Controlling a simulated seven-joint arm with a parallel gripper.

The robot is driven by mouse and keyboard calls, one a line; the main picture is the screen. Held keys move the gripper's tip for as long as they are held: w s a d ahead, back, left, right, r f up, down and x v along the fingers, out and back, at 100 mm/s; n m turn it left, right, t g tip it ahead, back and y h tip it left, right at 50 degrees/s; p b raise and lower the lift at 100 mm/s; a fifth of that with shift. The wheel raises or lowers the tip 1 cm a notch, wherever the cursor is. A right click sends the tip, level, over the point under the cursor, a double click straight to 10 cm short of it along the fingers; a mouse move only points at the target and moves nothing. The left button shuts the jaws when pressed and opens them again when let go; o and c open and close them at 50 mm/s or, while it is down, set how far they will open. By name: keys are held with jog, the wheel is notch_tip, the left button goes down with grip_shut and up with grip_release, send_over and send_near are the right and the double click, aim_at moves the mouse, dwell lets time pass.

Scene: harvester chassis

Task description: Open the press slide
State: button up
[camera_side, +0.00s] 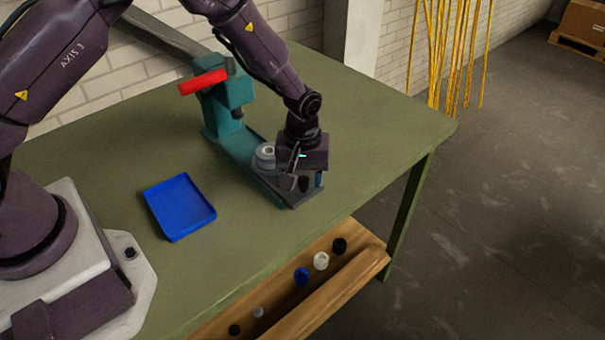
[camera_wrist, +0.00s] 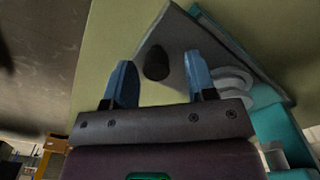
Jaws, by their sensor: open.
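The press (camera_side: 222,115) is teal with a red handle (camera_side: 203,82) and stands on the green table. Its slide (camera_side: 293,200) is a dark grey plate at the front end of the teal base. A black knob (camera_wrist: 157,62) stands on the slide near its end; in the side view it shows dark below my wrist. My gripper (camera_side: 304,184) is pointed down over the slide end. In the wrist view its two blue fingers (camera_wrist: 160,64) are apart, on either side of the knob, with visible gaps. A pale grey round fixture (camera_side: 265,155) sits on the slide beside my gripper.
A blue tray (camera_side: 179,207) lies on the table (camera_side: 390,125) left of the press. The table right of the slide is clear. A wooden shelf (camera_side: 340,275) below the front edge holds several small caps. Yellow rods (camera_side: 455,50) stand at the back.

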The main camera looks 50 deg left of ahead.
notch_tip(320, 180, up, 13)
dwell(0.5)
jog(key=s+a+r+m+t, duration=0.2)
jog(key=s+a+r+m, duration=0.1)
jog(key=s+r, duration=0.6)
jog(key=s+a+r+m+t, duration=0.3)
jog(key=s+r+m, duration=0.3)
jog(key=s, duration=0.8)
notch_tip(320, 180, up, 3)
jog(key=shift+s+a+f+t, duration=0.1)
jog(key=shift+s+a+t, duration=0.2)
jog(key=shift+a, duration=0.2)
